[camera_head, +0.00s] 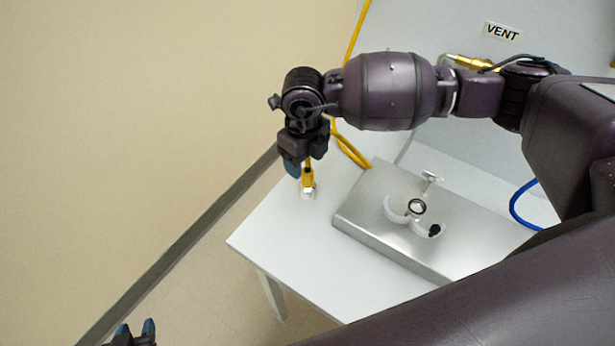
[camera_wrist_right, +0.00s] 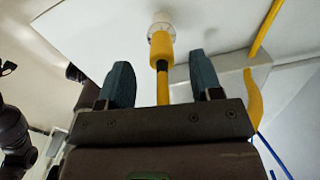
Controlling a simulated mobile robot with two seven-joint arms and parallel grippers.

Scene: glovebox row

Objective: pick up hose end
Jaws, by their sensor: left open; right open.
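The yellow hose end (camera_head: 308,178) stands upright at the left part of the white table, its tip at a small white fitting (camera_head: 308,193). My right gripper (camera_head: 300,160) is over it, pointing down, and partly hides it. In the right wrist view the hose end (camera_wrist_right: 161,48) and its thin yellow stem lie between the two blue fingers of the open right gripper (camera_wrist_right: 162,78), with gaps on both sides. The white fitting (camera_wrist_right: 159,22) is beyond the fingertips. My left gripper (camera_head: 136,332) is open at the bottom left edge, far from the hose; only its fingertips show.
A metal plate (camera_head: 375,225) with clear curved pieces and a small ring lies on the white table (camera_head: 285,245), right of the hose end. A beige wall is left.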

